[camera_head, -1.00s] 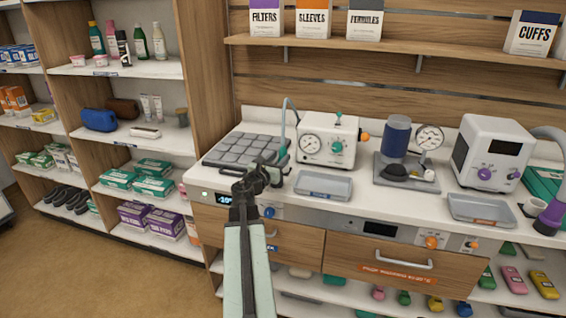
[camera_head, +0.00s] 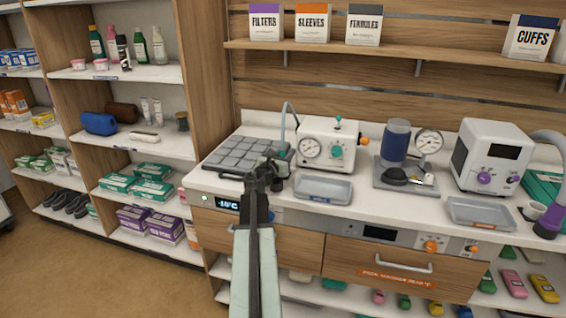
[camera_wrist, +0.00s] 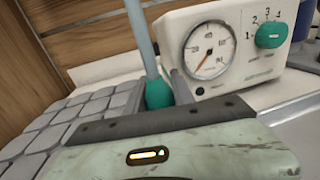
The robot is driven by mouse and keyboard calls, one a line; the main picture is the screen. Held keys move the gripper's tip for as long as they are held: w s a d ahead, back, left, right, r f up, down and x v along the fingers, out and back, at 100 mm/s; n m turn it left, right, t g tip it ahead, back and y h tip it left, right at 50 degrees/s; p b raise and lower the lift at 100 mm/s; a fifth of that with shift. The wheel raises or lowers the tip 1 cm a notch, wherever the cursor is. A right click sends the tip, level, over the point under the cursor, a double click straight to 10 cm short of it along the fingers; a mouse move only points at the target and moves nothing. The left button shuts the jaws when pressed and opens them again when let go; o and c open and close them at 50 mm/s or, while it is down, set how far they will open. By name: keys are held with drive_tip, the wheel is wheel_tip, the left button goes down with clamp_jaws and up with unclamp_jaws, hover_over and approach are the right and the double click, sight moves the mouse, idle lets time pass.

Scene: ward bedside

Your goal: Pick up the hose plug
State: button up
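The hose plug (camera_wrist: 158,93) is a teal, bulb-shaped piece at the lower end of a pale grey-blue hose in the wrist view. The hose (camera_head: 284,126) arches up beside the white gauge box in the head view, and its lower end is hidden behind my gripper. My gripper (camera_head: 277,160) is over the counter at the right edge of the grey tiled pad. In the wrist view one dark finger stands close to the right of the plug.
The white gauge box (camera_head: 328,142) stands just right of my gripper. A grey tray (camera_head: 323,190) lies in front of it. The tiled pad (camera_head: 232,158) lies to the left. A pump with a blue cylinder (camera_head: 396,140) and a white monitor (camera_head: 493,155) stand farther right.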

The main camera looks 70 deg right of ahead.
clamp_jaws()
drive_tip(key=shift+r, duration=0.1)
